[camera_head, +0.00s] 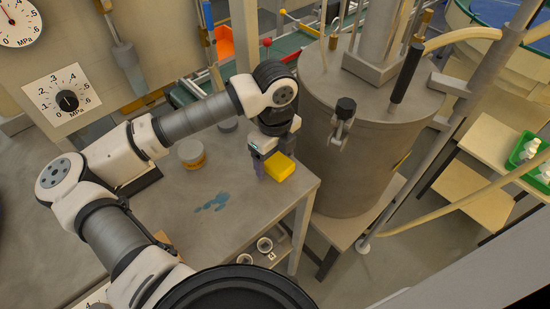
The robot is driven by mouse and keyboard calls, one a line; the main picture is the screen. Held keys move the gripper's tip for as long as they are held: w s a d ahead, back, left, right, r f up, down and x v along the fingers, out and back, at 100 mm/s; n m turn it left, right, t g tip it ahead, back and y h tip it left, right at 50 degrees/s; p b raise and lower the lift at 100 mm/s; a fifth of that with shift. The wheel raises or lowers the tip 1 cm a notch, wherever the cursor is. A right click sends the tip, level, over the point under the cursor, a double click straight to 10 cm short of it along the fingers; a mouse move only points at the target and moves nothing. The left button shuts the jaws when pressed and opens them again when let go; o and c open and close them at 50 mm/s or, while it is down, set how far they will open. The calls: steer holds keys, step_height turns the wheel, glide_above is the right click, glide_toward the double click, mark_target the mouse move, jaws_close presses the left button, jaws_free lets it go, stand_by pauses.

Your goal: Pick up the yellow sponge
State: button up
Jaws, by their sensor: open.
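The yellow sponge (279,167) is a small bright block on the grey table (240,215), near the table's right corner. My gripper (268,163) points down right at the sponge, coming from above. It is open. A purple-blue finger shows at the sponge's left side. The other finger seems to be over the sponge's upper edge. Whether the fingers touch the sponge or stand around it cannot be told from this one view. The gripper hides part of the sponge's far side.
A large metal tank (360,130) stands close to the right of the gripper and table corner. A blue stain (213,203) marks the clear tabletop in front. Small cups (265,244) sit on a lower shelf.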

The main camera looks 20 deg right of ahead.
mark_target(275, 159)
steer(key=shift+f, duration=0.2)
steer(key=c, duration=1)
steer(key=shift+r, duration=0.15)
step_height(275, 159, up, 20)
steer(key=b, duration=0.3)
